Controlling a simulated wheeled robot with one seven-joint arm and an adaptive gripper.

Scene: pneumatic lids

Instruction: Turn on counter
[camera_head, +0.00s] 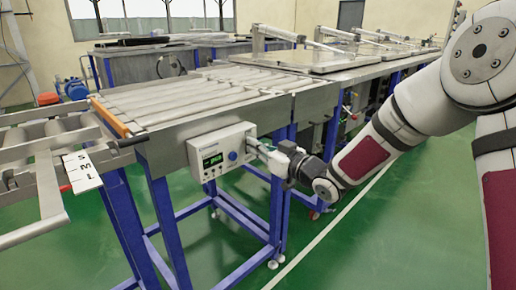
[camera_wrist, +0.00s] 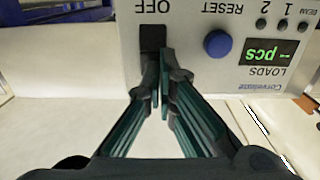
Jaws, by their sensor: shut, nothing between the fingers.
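The counter (camera_head: 213,143) is a light grey box mounted on the side of the conveyor frame. In the wrist view its panel (camera_wrist: 185,65) appears upside down, with a lit green display (camera_wrist: 268,51) reading "-- pcs". A black switch (camera_wrist: 153,38) sits by the label "OFF", with a round blue reset button (camera_wrist: 218,44) beside it. My gripper (camera_wrist: 163,56) is shut and empty, its fingertips at or just in front of the switch; I cannot tell whether they touch it. In the head view my gripper (camera_head: 257,146) is at the counter's right side. The fingertips partly hide the switch.
The roller conveyor (camera_head: 190,95) with blue legs stands behind and above the counter. A sign marked S, M, L (camera_head: 79,169) is at the left. Metal lids (camera_head: 310,58) lie farther back. Green floor (camera_head: 350,240) is open at the right front.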

